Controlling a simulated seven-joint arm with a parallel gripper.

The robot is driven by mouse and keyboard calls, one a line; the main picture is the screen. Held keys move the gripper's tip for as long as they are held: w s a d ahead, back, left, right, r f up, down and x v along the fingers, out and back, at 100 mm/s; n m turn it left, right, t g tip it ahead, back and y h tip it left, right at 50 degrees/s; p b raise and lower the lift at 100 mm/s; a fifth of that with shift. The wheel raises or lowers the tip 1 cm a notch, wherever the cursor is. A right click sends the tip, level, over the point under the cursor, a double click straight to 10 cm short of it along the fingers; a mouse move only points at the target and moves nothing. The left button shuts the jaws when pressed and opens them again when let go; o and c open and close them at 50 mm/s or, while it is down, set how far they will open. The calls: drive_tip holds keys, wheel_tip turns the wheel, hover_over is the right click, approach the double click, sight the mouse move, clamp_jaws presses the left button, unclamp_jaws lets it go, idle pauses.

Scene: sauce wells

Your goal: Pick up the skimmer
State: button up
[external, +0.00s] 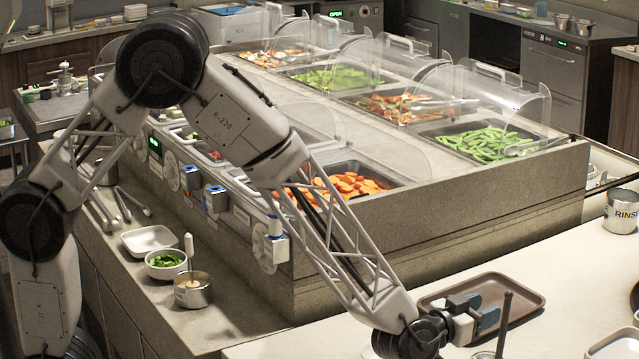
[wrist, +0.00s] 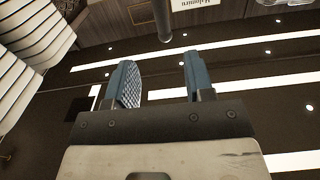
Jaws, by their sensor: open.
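My gripper (external: 478,309) is open and empty at the lower right of the external view, low over the pale counter and in front of a brown tray. In the wrist view, its two blue fingers (wrist: 160,62) stand apart with nothing between them. A dark, thin upright handle (external: 505,322), which looks like the skimmer's, stands just right of the fingers. Its lower end is near the bottom edge, and I cannot make out a skimmer head. A dark rod end (wrist: 163,20) shows beyond the fingertips in the wrist view, perhaps the same handle.
The brown tray (external: 530,297) lies behind my gripper. A steel pot marked RINSE (external: 621,212) stands at the right. The food bar (external: 450,235) with clear covers rises behind. A bowl of greens (external: 166,264) and a small pot (external: 193,291) stand left. The counter's middle is clear.

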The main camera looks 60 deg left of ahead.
sight(505, 299)
drive_tip(key=shift+w, duration=1.3)
drive_tip(key=shift+w+a, duration=0.1)
drive_tip(key=shift+w+a+f, duration=0.1)
drive_tip(key=shift+w+a, duration=0.1)
drive_tip(key=shift+w, duration=2.3)
drive_tip(key=shift+c, duration=0.5)
clamp_jaws()
